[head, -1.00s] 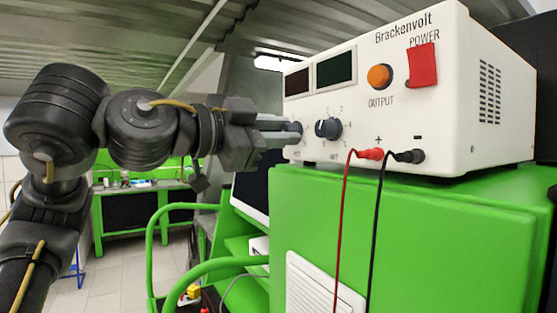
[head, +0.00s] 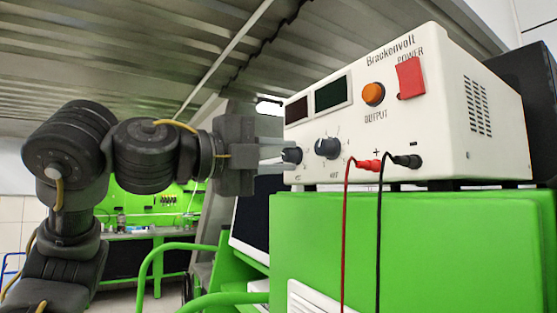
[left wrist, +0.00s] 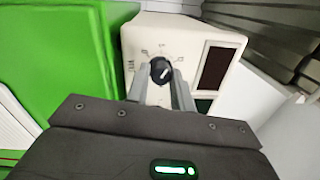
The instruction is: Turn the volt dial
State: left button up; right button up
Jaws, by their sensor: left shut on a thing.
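The white Brackenvolt power supply (head: 440,140) stands on a green cabinet. Its front has two dark dials low on the left: a left dial (head: 291,155) and a right dial (head: 327,148). Their labels are too small to read surely. My left gripper (head: 284,152) reaches in from the left and is shut on the left dial. In the left wrist view the fingers of the left gripper (left wrist: 161,80) lie on both sides of this dial (left wrist: 160,69), which has a white pointer mark and a printed scale around it. The right dial is hidden there. My right gripper is out of view.
The green cabinet (head: 410,250) is below the supply. Red (head: 368,165) and black (head: 408,160) plugs with hanging cables sit right of the dials. An orange output button (head: 373,94) and red power switch (head: 411,77) are above. A green railing (head: 150,262) stands at lower left.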

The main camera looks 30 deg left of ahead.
pick_arm(q)
jog(key=m, duration=0.3)
jog(key=shift+r, duration=0.1)
jog(key=m+p, duration=0.1)
jog(key=m, duration=0.3)
jog(key=shift+a+h, duration=0.1)
jog(key=shift+h, duration=0.3)
jog(key=m+p, duration=0.1)
jog(key=m, duration=0.3)
jog(key=shift+g, duration=0.3)
jog(key=m+p, duration=0.1)
jog(key=m, duration=0.2)
jog(key=shift+w+m+p, duration=0.1)
jog(key=shift+m+p, duration=0.3)
jog(key=m+p, duration=0.2)
jog(key=m, duration=0.2)
jog(key=shift+r+m+g, duration=0.1)
jog(key=shift+m+g, duration=0.2)
jog(key=shift+g, duration=0.1)
jog(key=m+p, duration=0.2)
jog(key=m, duration=0.1)
jog(key=shift+a+m, duration=0.1)
jog(key=shift+m, duration=0.3)
jog(key=m+p, duration=0.2)
jog(key=m, duration=0.2)
jog(key=shift+g, duration=0.3)
jog(key=shift+m+p, duration=0.45)
jog(key=shift+m, duration=0.85)
